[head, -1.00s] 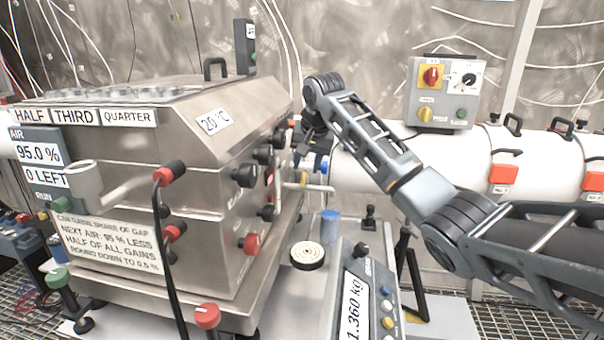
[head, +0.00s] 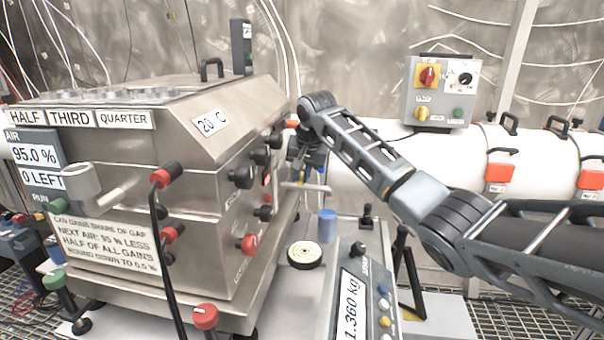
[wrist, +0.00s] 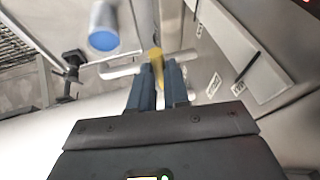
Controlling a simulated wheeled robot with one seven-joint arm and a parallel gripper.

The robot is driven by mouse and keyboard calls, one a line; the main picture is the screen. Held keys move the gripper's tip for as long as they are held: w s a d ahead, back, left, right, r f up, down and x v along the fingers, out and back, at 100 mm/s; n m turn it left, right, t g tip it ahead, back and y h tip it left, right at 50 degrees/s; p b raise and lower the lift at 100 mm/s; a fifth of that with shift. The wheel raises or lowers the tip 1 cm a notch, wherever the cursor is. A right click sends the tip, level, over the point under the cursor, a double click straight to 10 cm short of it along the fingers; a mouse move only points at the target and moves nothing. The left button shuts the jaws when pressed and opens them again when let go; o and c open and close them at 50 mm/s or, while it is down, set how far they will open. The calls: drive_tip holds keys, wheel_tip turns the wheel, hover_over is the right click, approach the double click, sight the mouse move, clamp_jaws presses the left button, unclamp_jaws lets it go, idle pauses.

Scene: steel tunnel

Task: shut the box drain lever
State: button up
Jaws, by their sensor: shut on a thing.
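The drain lever is a yellow handle; in the wrist view the yellow handle (wrist: 156,62) stands between my two blue fingers, above a pale metal pipe (wrist: 118,71). My gripper (wrist: 161,72) is shut on it. In the head view my gripper (head: 308,172) is low beside the right end of the steel box (head: 190,210), just above the thin drain pipe (head: 306,187). Only a small bit of yellow shows there, and my wrist and fingers hide most of the lever.
Black and red knobs (head: 241,177) stick out of the box's side close to my gripper. A blue cylinder (head: 328,226), a round disc (head: 305,254) and a scale display (head: 355,305) stand below it. A white tube (head: 450,150) runs behind my arm.

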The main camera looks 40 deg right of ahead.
clamp_jaws()
drive_tip(key=shift+w+a+r+p, duration=0.1)
drive_tip(key=shift+a+r+p, duration=0.1)
drive_tip(key=shift+p, duration=0.2)
drive_tip(key=shift+w+f+m+h+p, duration=0.1)
drive_tip(key=shift+f+m+h+p, duration=0.2)
drive_tip(key=shift+m, duration=0.4)
drive_tip(key=shift+r, duration=0.1)
drive_tip(key=o, duration=0.6)
unclamp_jaws()
